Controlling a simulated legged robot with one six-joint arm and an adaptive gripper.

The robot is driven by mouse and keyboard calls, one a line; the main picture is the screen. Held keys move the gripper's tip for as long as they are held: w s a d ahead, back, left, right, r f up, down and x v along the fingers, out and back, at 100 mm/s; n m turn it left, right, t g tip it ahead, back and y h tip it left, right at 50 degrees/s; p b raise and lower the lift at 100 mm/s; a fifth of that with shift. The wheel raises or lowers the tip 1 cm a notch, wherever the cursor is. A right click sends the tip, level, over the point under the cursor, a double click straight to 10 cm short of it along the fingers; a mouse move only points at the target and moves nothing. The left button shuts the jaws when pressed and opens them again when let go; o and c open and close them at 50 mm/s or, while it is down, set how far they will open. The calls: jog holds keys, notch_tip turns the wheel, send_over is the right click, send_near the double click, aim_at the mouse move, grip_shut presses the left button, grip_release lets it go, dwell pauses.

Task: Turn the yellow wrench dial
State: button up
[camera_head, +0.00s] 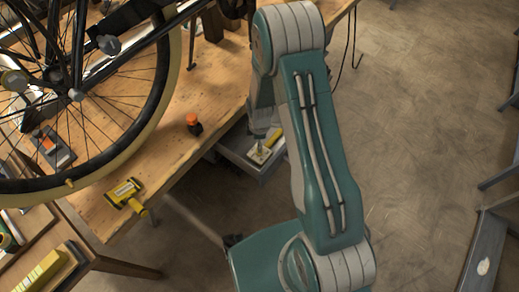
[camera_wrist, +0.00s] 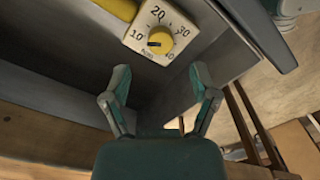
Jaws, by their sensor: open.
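The yellow wrench dial (camera_wrist: 161,41) is a round knob on a pale plate (camera_wrist: 139,22) marked with numbers from 10 to 40. Its dark mark points left, near the 10. A yellow handle (camera_wrist: 117,8) runs off from the plate at the upper left. In the head view the pale plate (camera_head: 259,155) sits in the open grey drawer under the bench. My gripper (camera_wrist: 158,76) is open and empty, its fingertips spread below the dial in the wrist view, apart from it. In the head view my arm hides most of the gripper.
The drawer's grey wall (camera_wrist: 55,92) runs close beside my gripper. The wooden bench (camera_head: 165,160) holds a bicycle wheel (camera_head: 165,75), an orange-capped bottle (camera_head: 193,124) and a yellow tool (camera_head: 125,193). Open concrete floor (camera_head: 430,110) lies to the right.

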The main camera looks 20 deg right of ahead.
notch_tip(320, 180, down, 5)
jog(key=shift+f, duration=0.2)
grip_shut()
